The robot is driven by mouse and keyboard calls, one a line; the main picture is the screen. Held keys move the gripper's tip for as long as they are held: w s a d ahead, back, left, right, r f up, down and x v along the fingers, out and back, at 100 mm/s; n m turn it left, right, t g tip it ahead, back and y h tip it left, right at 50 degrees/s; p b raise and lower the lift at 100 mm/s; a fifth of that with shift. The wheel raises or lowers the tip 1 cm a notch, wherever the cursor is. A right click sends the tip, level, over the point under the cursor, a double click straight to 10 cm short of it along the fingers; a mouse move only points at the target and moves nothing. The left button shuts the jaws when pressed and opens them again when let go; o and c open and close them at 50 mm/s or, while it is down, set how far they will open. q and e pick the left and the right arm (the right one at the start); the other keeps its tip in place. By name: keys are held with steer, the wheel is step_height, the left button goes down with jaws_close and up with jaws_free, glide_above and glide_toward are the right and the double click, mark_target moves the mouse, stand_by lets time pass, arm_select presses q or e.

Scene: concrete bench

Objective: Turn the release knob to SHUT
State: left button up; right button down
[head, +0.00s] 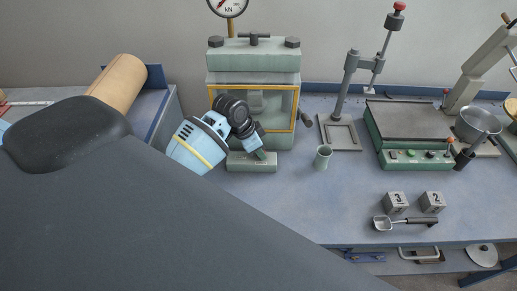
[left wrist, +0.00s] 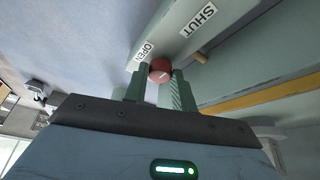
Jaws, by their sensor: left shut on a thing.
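The red release knob (left wrist: 160,70) shows in the left wrist view between the two green fingers of my left gripper (left wrist: 158,88), which is shut on it. A pale mark shows on the knob's face. A white OPEN label (left wrist: 146,51) is just beside the knob, and a white SHUT label (left wrist: 204,20) is farther off to the upper right. In the head view my left gripper (head: 262,155) is at the low front block (head: 250,166) of the green press (head: 254,64), and the knob is hidden there. My right gripper is not in view.
A green cup (head: 323,157) stands right of the press. A grey stand (head: 340,133), a green balance (head: 412,150), numbered blocks (head: 396,202) and a scoop (head: 382,223) are farther right. The bench (head: 300,200) is clear in front of the press. My dark arm covers the lower left.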

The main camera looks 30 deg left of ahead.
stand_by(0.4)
arm_select(q)
steer(key=o, duration=1)
steer(key=shift+s+a+r, duration=0.15)
steer(key=shift+r, duration=0.4)
steer(key=v, duration=0.6)
steer(key=shift+r, duration=0.35)
steer(key=shift+s, duration=0.1)
